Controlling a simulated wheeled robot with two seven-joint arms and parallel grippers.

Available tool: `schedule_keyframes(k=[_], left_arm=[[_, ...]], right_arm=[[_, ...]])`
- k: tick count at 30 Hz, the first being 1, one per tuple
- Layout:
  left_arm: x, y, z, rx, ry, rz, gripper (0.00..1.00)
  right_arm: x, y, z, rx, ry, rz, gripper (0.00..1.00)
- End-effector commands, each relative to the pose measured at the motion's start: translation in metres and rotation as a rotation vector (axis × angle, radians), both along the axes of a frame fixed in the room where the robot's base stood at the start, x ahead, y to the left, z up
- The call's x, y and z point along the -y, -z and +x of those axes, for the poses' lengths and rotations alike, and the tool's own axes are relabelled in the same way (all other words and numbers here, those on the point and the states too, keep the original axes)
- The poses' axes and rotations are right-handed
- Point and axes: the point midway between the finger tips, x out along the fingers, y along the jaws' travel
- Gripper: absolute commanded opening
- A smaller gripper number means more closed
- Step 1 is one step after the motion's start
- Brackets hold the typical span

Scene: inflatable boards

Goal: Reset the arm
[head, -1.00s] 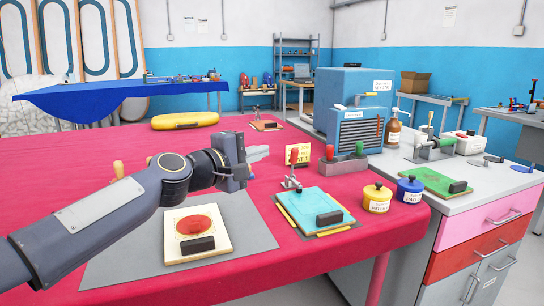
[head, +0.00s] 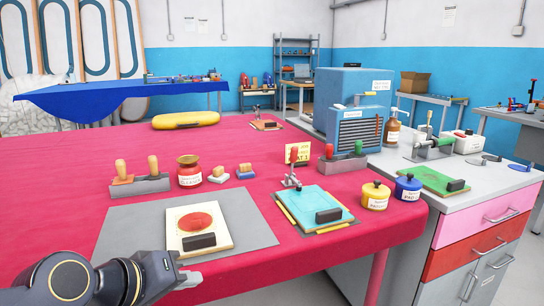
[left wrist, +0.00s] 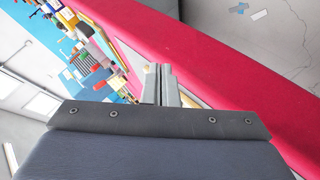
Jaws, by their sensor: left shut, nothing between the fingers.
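My left gripper (head: 187,279) is at the bottom left of the head view, low by the front edge of the red-covered table (head: 330,262). Its fingers are together with nothing between them. The fingers (left wrist: 161,85) also show closed in the left wrist view, with the red cloth beyond. The gripper is apart from the cream board with a red disc (head: 215,222), which lies on a grey mat (head: 125,225) behind it. My right gripper is in neither view.
A turquoise board (head: 308,202) with a toggle clamp lies right of the mat. Yellow (head: 375,196) and blue (head: 408,188) pots stand beside it. A blue machine (head: 355,128) stands at the back right.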

Motion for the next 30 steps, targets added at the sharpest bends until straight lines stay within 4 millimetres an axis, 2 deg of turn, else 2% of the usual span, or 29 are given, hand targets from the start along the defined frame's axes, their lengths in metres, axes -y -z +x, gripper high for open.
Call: schedule_keyframes(k=[1, 6, 15, 18, 30], left_arm=[[-0.014, 0.019, -0.026, -0.017, 0.008, 0.066, 0.00], [-0.042, 0.074, -0.088, -0.089, 0.056, 0.217, 0.00], [-0.061, 0.148, -0.168, -0.194, 0.142, 0.361, 0.00], [-0.061, 0.175, -0.165, -0.199, 0.135, 0.352, 0.00], [-0.062, 0.227, -0.163, -0.212, 0.111, 0.323, 0.00]], right_arm=[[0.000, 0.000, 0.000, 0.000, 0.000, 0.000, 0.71], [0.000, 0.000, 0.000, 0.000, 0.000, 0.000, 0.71], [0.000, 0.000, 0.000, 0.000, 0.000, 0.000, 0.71], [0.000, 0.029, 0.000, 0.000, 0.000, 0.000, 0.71], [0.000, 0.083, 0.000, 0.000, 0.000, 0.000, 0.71]])
